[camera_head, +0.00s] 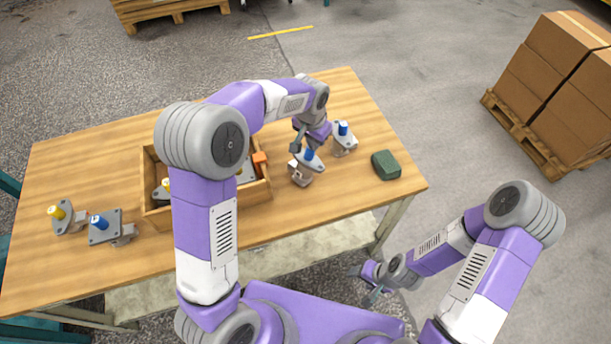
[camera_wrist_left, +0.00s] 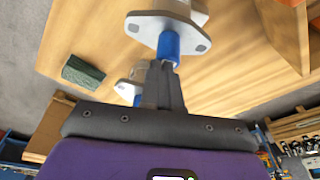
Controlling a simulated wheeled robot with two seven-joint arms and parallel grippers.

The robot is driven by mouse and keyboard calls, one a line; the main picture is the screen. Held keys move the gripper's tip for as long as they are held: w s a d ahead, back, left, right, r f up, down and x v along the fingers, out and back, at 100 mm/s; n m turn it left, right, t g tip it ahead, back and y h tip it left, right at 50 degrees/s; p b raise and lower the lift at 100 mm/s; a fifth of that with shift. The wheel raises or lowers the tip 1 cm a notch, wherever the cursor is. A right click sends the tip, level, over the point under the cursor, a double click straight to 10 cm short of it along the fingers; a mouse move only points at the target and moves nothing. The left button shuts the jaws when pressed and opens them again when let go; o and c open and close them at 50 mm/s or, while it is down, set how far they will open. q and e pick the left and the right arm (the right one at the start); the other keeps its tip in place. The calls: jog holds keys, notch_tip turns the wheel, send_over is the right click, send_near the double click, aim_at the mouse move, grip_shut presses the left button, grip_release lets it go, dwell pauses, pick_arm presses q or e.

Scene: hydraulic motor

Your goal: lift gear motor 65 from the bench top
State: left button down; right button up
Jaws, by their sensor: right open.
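A gear motor (camera_head: 301,176) with a grey flange and a blue shaft is at the right part of the wooden bench top (camera_head: 365,108). My left gripper (camera_head: 303,146) is at its shaft. In the left wrist view the narrow fingers (camera_wrist_left: 165,72) close on the blue shaft of this motor (camera_wrist_left: 168,22). I cannot tell whether its base touches the bench, and no number 65 is readable. A second blue-shafted motor (camera_head: 344,144) stands just right; the fingers partly hide it in the wrist view. My right gripper (camera_head: 374,284) is open and empty, low beside the bench.
A wooden crate (camera_head: 168,222) holds more motors and an orange part left of the gripper. A green block (camera_head: 386,165) lies near the right edge. Boxes (camera_head: 560,80) stand on a pallet.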

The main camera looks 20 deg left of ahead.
pick_arm(q)
jog(key=s+f, duration=0.1)
jog(key=f, duration=0.1)
jog(key=s+a+f+g, duration=0.1)
jog(key=s+f, duration=0.1)
jog(key=s+f+g, duration=0.1)
jog(key=s+f, duration=0.1)
jog(key=shift+a+y, duration=0.15)
jog(key=shift+y, duration=0.15)
notch_tip(320, 180, up, 10)
jog(key=p, duration=0.3)
jog(key=shift+w, duration=0.45)
jog(key=shift+c, duration=1.9)
grip_release()
jog(key=shift+r, duration=0.1)
